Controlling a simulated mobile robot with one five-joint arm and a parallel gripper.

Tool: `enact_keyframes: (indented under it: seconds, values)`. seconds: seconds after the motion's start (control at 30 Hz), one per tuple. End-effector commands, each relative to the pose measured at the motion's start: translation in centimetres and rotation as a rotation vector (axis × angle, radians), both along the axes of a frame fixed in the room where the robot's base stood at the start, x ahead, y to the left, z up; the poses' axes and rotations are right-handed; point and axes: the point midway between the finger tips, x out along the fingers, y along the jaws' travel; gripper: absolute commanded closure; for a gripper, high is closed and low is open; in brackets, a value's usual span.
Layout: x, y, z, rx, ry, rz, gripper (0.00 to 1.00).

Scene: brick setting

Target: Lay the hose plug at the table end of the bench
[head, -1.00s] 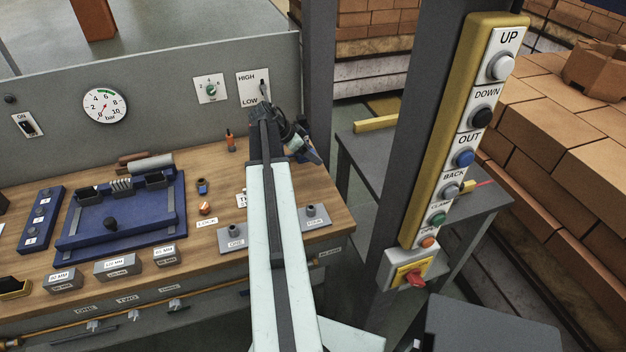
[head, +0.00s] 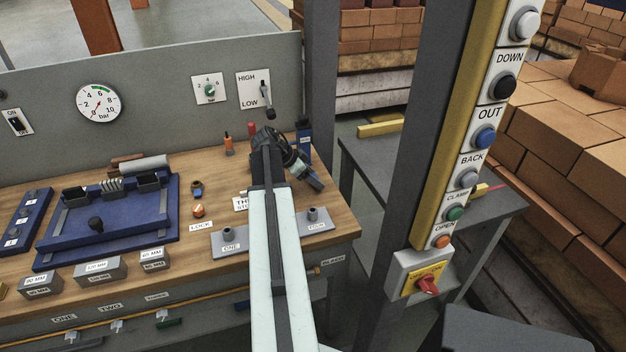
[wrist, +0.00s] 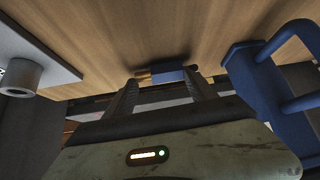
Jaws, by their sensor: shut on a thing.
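My gripper (head: 314,182) hangs low over the right end of the wooden bench (head: 340,226), the end beside the dark grey table.
The dark grey table (head: 380,165) stands right of the bench across a gap. A grey plate with a socket (head: 312,228) is just in front of my gripper. A blue stand (head: 303,138) is behind it, close by in the wrist view (wrist: 262,90). A post with a button panel (head: 470,150) rises at right.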

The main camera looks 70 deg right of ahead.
Motion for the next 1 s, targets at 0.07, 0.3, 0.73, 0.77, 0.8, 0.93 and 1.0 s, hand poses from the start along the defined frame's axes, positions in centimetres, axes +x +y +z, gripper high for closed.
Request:
enact_keyframes:
  seconds: [0.07, 0.3, 0.73, 0.77, 0.8, 0.93, 1.0]
  values:
    - [0.0, 0.0, 0.0, 0.0, 0.0, 0.0, 0.84]
    - [0.0, 0.0, -0.2, 0.0, 0.0, 0.0, 0.13]
    - [0.9, 0.9, 2.2, 0.0, 0.0, 0.004, 0.13]
    - [1.2, 1.2, 2.9, 0.0, 0.0, 0.004, 0.13]
    - [1.6, 1.6, 3.8, 0.0, 0.0, 0.004, 0.13]
    - [3.1, 3.1, 6.6, 0.0, 0.0, 0.004, 0.13]
    - [3.9, 3.8, 7.7, 0.0, 0.0, 0.005, 0.13]
